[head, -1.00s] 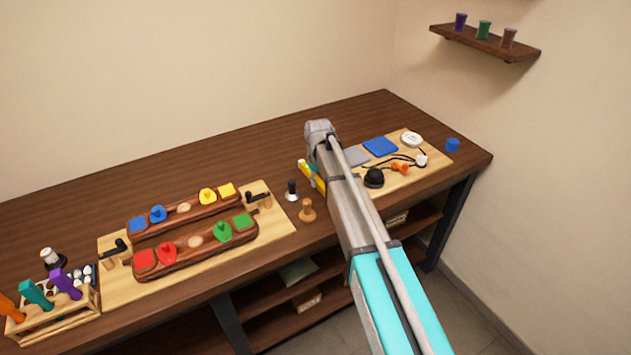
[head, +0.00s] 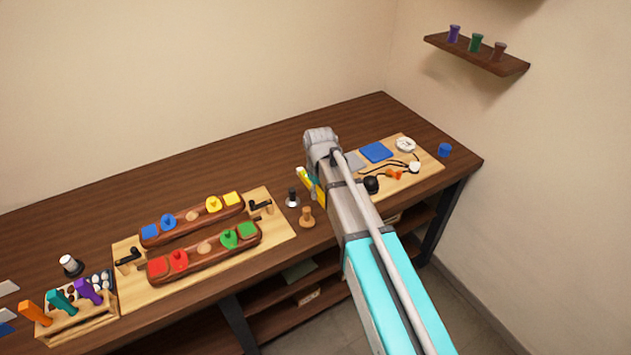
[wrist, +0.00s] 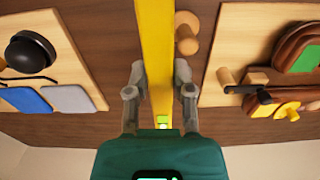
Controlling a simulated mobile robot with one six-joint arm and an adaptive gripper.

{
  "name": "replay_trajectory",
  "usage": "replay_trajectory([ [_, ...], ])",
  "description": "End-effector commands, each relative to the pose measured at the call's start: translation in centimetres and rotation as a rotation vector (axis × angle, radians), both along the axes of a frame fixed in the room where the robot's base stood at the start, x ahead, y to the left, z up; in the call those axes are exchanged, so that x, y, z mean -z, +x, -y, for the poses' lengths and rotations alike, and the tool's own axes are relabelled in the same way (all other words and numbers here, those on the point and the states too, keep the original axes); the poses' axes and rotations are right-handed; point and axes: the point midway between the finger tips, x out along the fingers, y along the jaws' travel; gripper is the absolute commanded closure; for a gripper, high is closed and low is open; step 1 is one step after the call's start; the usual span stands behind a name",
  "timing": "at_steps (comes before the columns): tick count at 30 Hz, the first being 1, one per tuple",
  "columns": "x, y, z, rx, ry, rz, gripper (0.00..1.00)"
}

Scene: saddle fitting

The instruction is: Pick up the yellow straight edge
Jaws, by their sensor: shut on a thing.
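The yellow straight edge (wrist: 156,55) is a long flat bar with a small green patch near one end. In the wrist view it runs from the top edge down between the two fingers of my gripper (wrist: 160,95), which is shut on it. In the head view only a short part of the straight edge (head: 305,177) shows at the left of my arm; the arm hides the rest. I cannot tell whether it touches the table.
A wooden peg (head: 307,217) and a dark-topped stamp (head: 292,198) stand left of my arm. A board with wooden bars and coloured pieces (head: 275,240) lies further left. Another board (head: 427,172) with a blue pad (head: 376,152) lies right. Bare table (head: 260,150) lies behind.

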Motion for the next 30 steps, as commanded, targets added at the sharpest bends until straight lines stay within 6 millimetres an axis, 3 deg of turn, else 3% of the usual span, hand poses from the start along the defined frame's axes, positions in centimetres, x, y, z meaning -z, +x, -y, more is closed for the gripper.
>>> replay_trajectory([
  [3,-0.8,-1.5,0.2,-0.001,0.000,0.000,1.00],
  [9,-1.1,-2.3,0.2,-0.001,0.000,0.000,1.00],
  [30,-1.1,-2.4,0.2,-0.001,0.000,0.000,1.00],
])
